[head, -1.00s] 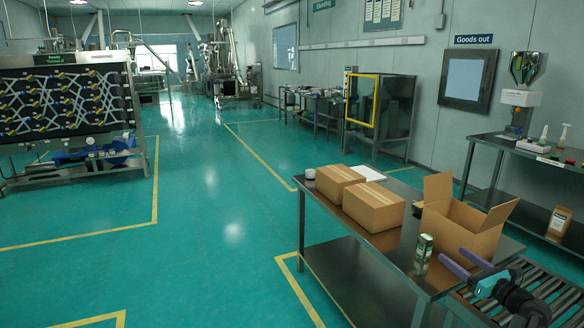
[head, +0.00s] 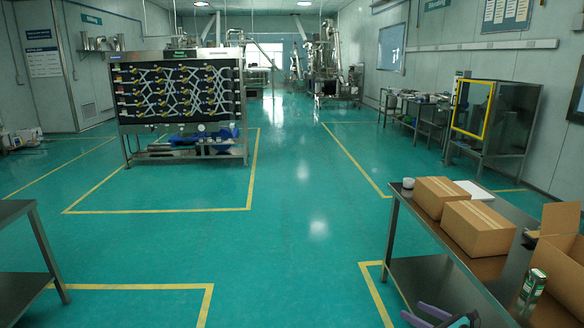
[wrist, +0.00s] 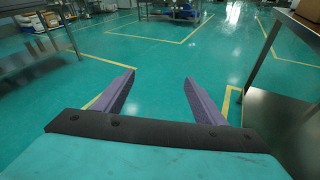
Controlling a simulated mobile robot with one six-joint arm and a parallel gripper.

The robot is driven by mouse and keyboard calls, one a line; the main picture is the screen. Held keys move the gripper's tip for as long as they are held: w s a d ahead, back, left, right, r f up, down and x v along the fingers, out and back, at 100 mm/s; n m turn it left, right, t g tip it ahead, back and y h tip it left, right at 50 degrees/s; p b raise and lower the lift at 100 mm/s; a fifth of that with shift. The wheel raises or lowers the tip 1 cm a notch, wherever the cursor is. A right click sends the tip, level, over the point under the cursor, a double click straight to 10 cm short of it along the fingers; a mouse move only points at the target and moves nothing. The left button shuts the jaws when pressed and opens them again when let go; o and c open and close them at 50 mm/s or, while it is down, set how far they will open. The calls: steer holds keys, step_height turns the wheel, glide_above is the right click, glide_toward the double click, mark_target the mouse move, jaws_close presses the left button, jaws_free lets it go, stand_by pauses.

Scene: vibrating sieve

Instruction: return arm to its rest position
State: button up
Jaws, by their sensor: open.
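My gripper (wrist: 159,88) is open in the wrist view. Its two purple fingers are apart with only green floor between and beyond them, so it holds nothing. In the head view my gripper (head: 427,315) shows only in part at the bottom edge, in front of the steel table on the right. The rest of the arm is cut off by the frame.
The steel table (head: 418,275) at right bears two closed cartons (head: 478,229), an open carton (head: 560,250) and a green tin (head: 532,288). Another table (head: 14,211) stands at left. A hose rack (head: 180,90) stands further back. The floor between is clear.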

steer(key=a+f+n+g+y, duration=0.25)
steer(key=a+f, duration=0.35)
steer(key=a, duration=0.5)
steer(key=s+a+f+n+g, duration=0.35)
steer(key=a+f, duration=0.25)
steer(key=a, duration=0.2)
steer(key=s+a+f+n+g, duration=0.25)
steer(key=s+a+f, duration=0.25)
steer(key=a, duration=0.4)
steer(key=s+a+f+n+g, duration=0.35)
steer(key=s+a+f, duration=0.2)
steer(key=a, duration=0.25)
steer(key=s+a+f+n+g+h, duration=0.25)
steer(key=s+f+n, duration=0.25)
steer(key=s, duration=0.4)
steer(key=s+a+f+n+g+h, duration=0.1)
steer(key=s+f+n+g+h, duration=0.2)
steer(key=s, duration=0.5)
steer(key=s+d+f+n+g+h, duration=0.1)
steer(key=s+d+n+h, duration=0.3)
steer(key=d+n, duration=0.5)
steer(key=shift+s+d+f+n+p, duration=0.35)
steer(key=shift+s+f+n, duration=0.4)
steer(key=shift+n, duration=0.85)
steer(key=shift+a+g, duration=0.1)
steer(key=shift+g, duration=0.15)
